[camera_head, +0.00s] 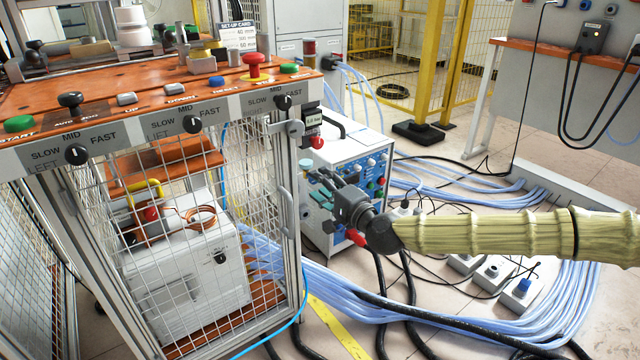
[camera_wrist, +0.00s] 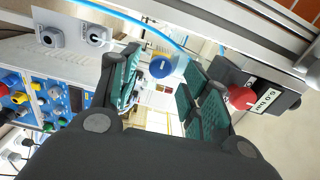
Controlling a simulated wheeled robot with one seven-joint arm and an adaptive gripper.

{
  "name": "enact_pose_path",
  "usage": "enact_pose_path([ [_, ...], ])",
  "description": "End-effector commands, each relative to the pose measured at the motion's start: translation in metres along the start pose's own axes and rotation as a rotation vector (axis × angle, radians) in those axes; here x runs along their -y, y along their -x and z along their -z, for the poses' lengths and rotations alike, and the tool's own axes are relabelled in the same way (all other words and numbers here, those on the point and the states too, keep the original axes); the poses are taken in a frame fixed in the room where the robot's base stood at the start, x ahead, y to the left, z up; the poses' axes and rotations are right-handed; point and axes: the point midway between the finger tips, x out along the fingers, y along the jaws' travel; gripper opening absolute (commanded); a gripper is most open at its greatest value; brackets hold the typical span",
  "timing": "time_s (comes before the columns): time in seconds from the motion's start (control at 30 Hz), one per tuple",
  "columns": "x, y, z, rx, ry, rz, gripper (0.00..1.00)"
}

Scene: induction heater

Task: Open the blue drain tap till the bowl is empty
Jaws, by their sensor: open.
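The blue drain tap (camera_wrist: 163,66) shows as a round blue knob between the fingertips in the wrist view. In the head view, a small pale blue round part (camera_head: 306,163) on the cage's right post seems to be the same tap. My gripper (camera_head: 318,181) is open, just right of that post. Its green-padded fingers (camera_wrist: 163,72) stand on either side of the tap, with visible gaps, so I see no grip on it. The bowl and its water level cannot be made out in either view.
A red knob (camera_head: 317,142) sits below a dark unit marked in bar (camera_head: 312,118); it also shows right of my fingers in the wrist view (camera_wrist: 241,98). A mesh cage (camera_head: 190,250) stands left. A white cabinet (camera_head: 350,160) with coloured knobs stands behind my gripper.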

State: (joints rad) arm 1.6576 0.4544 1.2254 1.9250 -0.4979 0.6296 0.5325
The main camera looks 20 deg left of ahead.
Motion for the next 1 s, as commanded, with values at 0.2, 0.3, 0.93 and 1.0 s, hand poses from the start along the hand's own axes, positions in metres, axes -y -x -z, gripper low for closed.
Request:
enact_pose_path([
  [0.2, 0.0, 0.037, 0.001, -0.001, 0.0, 0.0, 0.46],
  [0.3, 0.0, 0.054, 0.001, -0.001, -0.001, -0.001, 0.46],
  [0.93, 0.0, 0.106, 0.001, -0.001, 0.0, 0.0, 0.46],
  [1.0, 0.0, 0.106, 0.001, -0.001, 0.0, 0.0, 0.46],
])
